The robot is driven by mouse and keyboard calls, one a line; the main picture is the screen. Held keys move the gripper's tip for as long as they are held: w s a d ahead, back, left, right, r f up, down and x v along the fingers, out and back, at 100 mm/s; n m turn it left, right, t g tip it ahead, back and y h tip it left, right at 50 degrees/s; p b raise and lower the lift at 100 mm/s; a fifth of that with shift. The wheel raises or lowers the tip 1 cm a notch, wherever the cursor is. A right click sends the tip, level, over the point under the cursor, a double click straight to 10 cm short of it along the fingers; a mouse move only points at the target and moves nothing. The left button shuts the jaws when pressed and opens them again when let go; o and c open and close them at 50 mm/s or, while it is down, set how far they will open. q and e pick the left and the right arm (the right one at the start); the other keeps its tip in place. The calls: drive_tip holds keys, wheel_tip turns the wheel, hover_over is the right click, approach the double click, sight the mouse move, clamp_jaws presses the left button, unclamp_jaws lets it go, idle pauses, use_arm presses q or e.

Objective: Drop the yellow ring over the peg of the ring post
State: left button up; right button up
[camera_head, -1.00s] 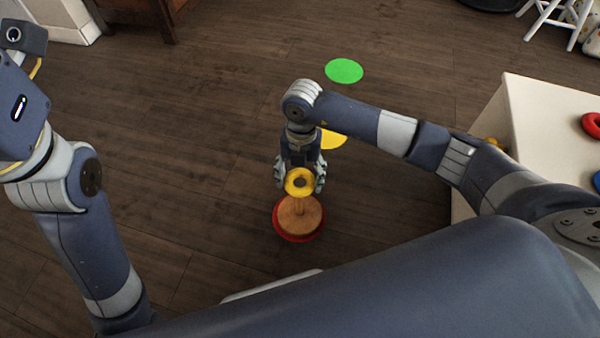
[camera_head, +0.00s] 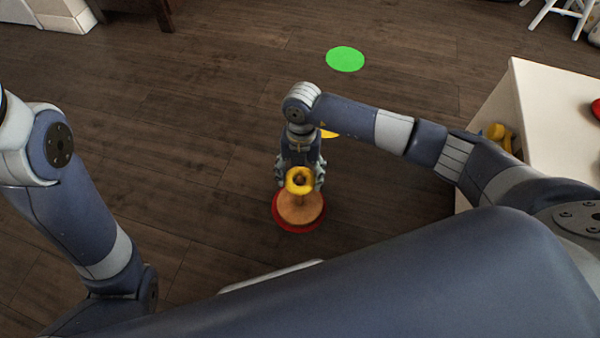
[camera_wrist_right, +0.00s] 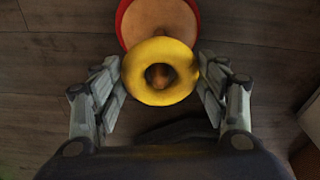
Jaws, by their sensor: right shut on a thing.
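The yellow ring (camera_head: 299,189) is held between the fingers of my right gripper (camera_head: 300,176), which is shut on it. The ring post (camera_head: 300,213), a round wooden disc on a red base, stands on the floor below. In the right wrist view, the ring (camera_wrist_right: 138,76) sits between both fingers of the gripper (camera_wrist_right: 161,82). The brown top of the peg (camera_wrist_right: 160,75) shows through the ring's hole. I cannot tell whether the peg tip is inside the hole or just below it. The post's disc (camera_wrist_right: 158,20) is partly hidden by the ring. My left gripper is out of view.
A white table (camera_head: 550,120) stands at the right with a red object (camera_head: 596,108) at the picture's edge. A yellow object (camera_head: 497,132) is by its near side. A green disc (camera_head: 345,59) lies on the floor. The floor left of the post is clear.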

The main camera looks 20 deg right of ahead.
idle(0.3)
drive_tip(key=o, duration=1.1)
drive_tip(key=r, duration=0.4)
drive_tip(key=w+r, duration=0.1)
drive_tip(key=r, duration=0.7)
drive_tip(key=shift+w+d, duration=0.2)
drive_tip(key=shift+d, duration=0.15)
